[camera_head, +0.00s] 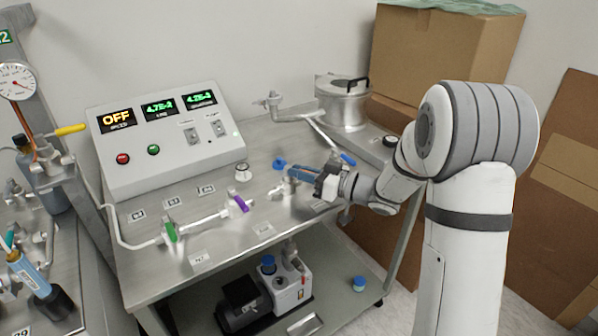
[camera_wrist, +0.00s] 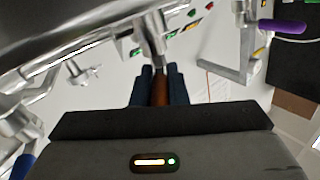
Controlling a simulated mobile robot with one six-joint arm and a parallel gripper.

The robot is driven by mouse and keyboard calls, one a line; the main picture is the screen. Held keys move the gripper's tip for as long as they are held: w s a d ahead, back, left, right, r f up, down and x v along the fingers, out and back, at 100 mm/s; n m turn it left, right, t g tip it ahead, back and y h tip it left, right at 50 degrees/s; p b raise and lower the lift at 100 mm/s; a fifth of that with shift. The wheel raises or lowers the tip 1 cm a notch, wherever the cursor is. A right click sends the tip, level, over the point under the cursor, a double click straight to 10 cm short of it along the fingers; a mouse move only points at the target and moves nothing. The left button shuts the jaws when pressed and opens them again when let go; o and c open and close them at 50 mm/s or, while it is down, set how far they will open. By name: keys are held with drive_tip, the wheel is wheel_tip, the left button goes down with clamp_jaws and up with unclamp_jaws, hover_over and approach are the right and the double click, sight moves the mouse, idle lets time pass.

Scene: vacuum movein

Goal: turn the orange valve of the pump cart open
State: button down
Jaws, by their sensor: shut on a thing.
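My gripper (camera_head: 300,174) is at the right part of the steel pump cart (camera_head: 185,262), over the pipe line. It is shut on the orange valve's handle, which shows orange-brown between the dark fingers in the wrist view (camera_wrist: 160,92). The handle runs from a metal valve body (camera_wrist: 150,35) straight toward the palm. In the head view the fingers hide most of the handle. A green valve handle (camera_head: 169,232) and a purple valve handle (camera_head: 240,203) sit on the pipe to the left. The purple one also shows in the wrist view (camera_wrist: 282,26).
A blue knob (camera_head: 279,163) is close left of the gripper, and a blue handle (camera_head: 348,159) is close right. A control box (camera_head: 170,150) reading OFF and a steel pot (camera_head: 342,104) stand behind. Cardboard boxes (camera_head: 440,50) are at the back right.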

drive_tip(key=c, duration=1.4)
unclamp_jaws()
drive_tip(key=shift+c, duration=0.2)
drive_tip(key=shift+v, duration=3.9)
